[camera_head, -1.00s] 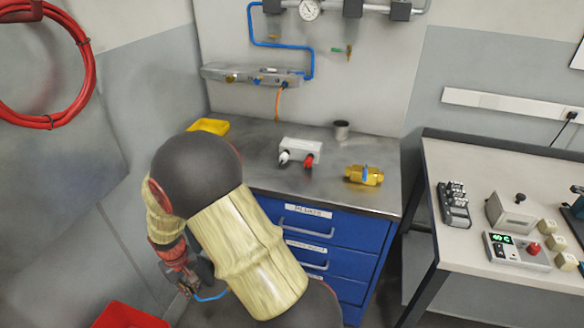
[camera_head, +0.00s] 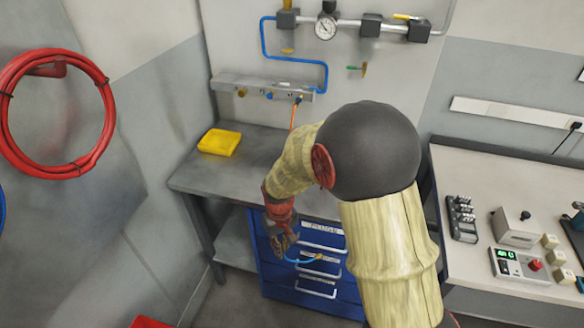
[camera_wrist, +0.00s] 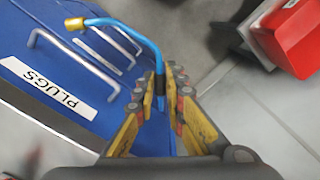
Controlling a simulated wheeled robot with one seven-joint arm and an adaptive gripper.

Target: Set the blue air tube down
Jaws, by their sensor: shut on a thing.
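The blue air tube (camera_head: 305,261) sticks out to the right from my gripper (camera_head: 283,240), in front of the blue drawers. In the wrist view the bent blue tube (camera_wrist: 133,34) has a brass-coloured end at the upper left. My gripper (camera_wrist: 163,90) is shut on the tube's dark sleeve, and the tube hangs in the air with no surface under it. The fingers hide part of the tube.
The grey workbench (camera_head: 205,178) has clear top on its left, beside a yellow tray (camera_head: 219,142). My arm hides its right part. Blue drawers (camera_head: 285,285) are below. A red bin (camera_wrist: 288,38) stands on the floor. A second table (camera_head: 475,262) is at right.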

